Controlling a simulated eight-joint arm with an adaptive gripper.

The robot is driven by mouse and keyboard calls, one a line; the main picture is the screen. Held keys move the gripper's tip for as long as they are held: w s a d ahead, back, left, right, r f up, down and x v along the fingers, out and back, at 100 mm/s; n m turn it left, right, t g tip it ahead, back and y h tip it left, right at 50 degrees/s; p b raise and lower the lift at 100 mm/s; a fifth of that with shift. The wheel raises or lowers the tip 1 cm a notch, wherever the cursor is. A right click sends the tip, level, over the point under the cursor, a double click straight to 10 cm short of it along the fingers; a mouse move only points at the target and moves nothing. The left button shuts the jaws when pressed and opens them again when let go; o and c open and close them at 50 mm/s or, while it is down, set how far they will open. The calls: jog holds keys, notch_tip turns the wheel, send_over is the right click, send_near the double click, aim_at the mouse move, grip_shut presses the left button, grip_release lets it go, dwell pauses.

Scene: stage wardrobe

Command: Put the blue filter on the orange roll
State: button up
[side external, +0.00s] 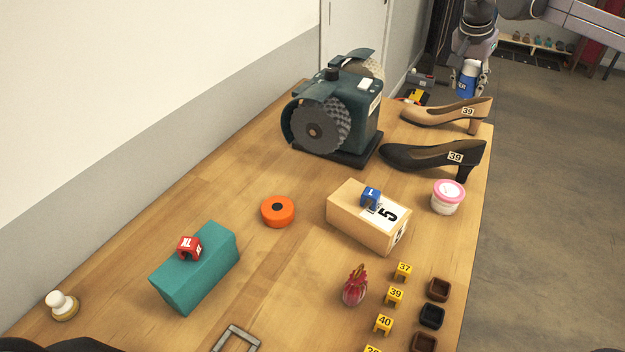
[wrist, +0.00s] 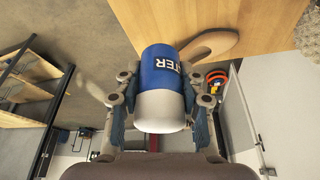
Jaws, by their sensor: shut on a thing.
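The blue filter (wrist: 162,80) is a blue and white cylinder with white letters. My gripper (wrist: 163,92) is shut on it, one finger on each side, in the wrist view. In the side external view the filter (side external: 466,80) hangs in my gripper (side external: 469,76) at the top right, near the far end of the workbench and above the tan shoe. The orange roll (side external: 278,212) lies flat on the bench left of centre, with a dark centre hole and nothing on it. It is well apart from my gripper, nearer the camera.
A dark green grinding machine (side external: 340,115) stands at the back. A tan shoe (side external: 450,115), a black shoe (side external: 435,157) and a pink-lidded jar (side external: 448,196) line the right edge. A wooden box (side external: 350,223) with a blue tag is right of the roll; a teal box (side external: 195,268) is left.

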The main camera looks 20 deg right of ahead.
jog(key=a+n+t+y, duration=0.2)
jog(key=a+n, duration=0.5)
jog(key=a, duration=1.3)
jog(key=n+y, duration=0.2)
jog(key=n, duration=0.3)
send_over(276, 201)
jog(key=s, duration=0.2)
jog(key=f, duration=1.1)
jog(key=shift+w+f, duration=0.2)
jog(key=shift+f, duration=2.25)
